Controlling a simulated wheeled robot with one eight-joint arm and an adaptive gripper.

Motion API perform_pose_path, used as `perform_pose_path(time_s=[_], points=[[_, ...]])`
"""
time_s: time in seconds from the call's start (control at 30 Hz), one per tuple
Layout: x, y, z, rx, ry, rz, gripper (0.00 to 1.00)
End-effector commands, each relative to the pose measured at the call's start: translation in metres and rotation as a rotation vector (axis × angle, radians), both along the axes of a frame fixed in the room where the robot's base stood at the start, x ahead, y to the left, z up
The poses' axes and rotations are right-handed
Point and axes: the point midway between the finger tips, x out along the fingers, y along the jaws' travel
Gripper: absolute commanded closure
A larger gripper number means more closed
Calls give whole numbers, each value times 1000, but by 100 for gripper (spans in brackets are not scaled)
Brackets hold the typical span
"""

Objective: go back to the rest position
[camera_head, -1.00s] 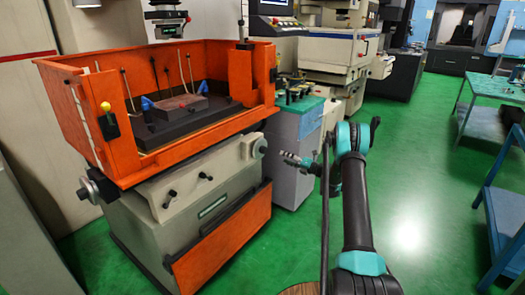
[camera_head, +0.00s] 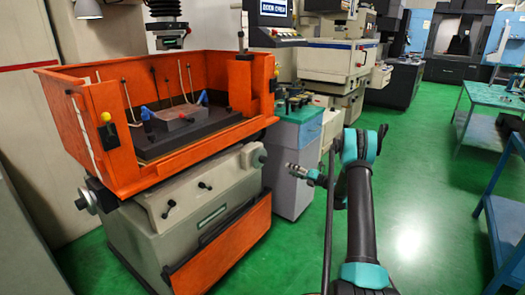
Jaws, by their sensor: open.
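My arm rises from the bottom of the head view, and my gripper (camera_head: 301,172) points left at its end. The gripper is small here; its jaws look apart and nothing shows between them. It is in front of the grey cabinet with the teal top, to the right of the orange-walled erosion machine (camera_head: 150,167).
The grey cabinet (camera_head: 287,185) stands close behind my gripper, with small items on its teal top. A blue-framed table (camera_head: 497,97) and a blue cart (camera_head: 505,205) stand at right. Green floor (camera_head: 430,180) is clear between them and my arm.

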Motion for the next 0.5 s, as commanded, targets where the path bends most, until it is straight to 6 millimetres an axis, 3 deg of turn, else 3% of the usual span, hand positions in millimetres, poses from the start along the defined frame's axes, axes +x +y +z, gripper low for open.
perform_pose_path(time_s=[0.27, 0.5], points=[[-35, 26, 42, -352, -209, 61, 40], [-91, 44, 77, -740, -461, 190, 40]])
